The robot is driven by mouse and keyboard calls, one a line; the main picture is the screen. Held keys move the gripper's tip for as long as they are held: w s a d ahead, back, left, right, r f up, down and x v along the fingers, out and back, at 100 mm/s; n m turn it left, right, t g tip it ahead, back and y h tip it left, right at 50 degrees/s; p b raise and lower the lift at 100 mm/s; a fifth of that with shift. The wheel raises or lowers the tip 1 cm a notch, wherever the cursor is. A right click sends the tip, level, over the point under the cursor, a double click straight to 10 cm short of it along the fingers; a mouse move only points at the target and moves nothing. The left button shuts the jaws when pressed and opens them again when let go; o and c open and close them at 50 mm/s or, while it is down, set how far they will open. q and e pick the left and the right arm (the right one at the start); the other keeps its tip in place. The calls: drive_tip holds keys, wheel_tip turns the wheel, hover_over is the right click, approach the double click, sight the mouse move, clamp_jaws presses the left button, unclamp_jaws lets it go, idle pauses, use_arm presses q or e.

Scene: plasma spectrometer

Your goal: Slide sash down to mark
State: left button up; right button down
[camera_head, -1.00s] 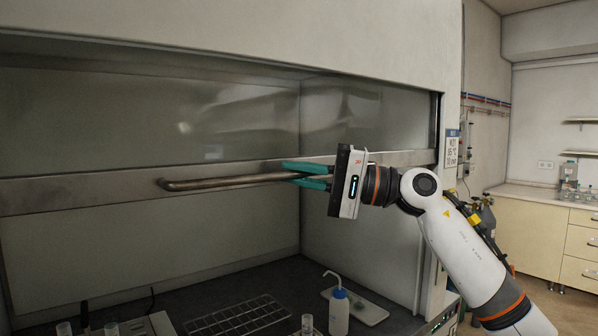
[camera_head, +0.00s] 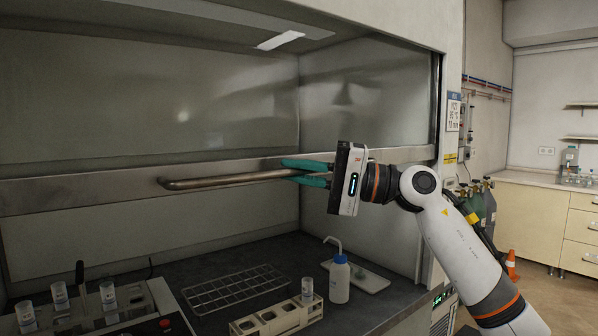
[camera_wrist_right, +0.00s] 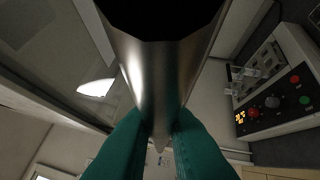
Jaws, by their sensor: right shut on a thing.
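The sash is a glass pane (camera_head: 150,105) with a metal bottom rail (camera_head: 60,192) and a long bar handle (camera_head: 225,181). My right gripper (camera_head: 306,173) is shut on the right end of the handle, its green fingers on either side of the bar. In the right wrist view the metal bar (camera_wrist_right: 165,85) runs between the green fingers (camera_wrist_right: 158,145). A yellow label (camera_head: 449,158) is on the right post, about level in the picture with the rail's right end. I cannot tell whether it is the mark. My left gripper is out of view.
Below the rail, the hood floor holds a wash bottle (camera_head: 339,279), a wire rack (camera_head: 234,289), a beige tube rack (camera_head: 275,318) and a box with a red button (camera_head: 150,325). Gas cylinders (camera_head: 484,207) stand right of the hood. Space just under the handle looks clear.

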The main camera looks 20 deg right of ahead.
drive_tip(key=c, duration=1.5)
unclamp_jaws()
drive_tip(key=shift+o, duration=0.2)
drive_tip(key=b+v, duration=0.2)
drive_tip(key=v, duration=0.4)
drive_tip(key=shift+s+d+f, duration=0.1)
drive_tip(key=shift+d+f, duration=0.05)
drive_tip(key=shift+d, duration=0.1)
drive_tip(key=shift+s+d, duration=0.2)
drive_tip(key=shift+d, duration=0.2)
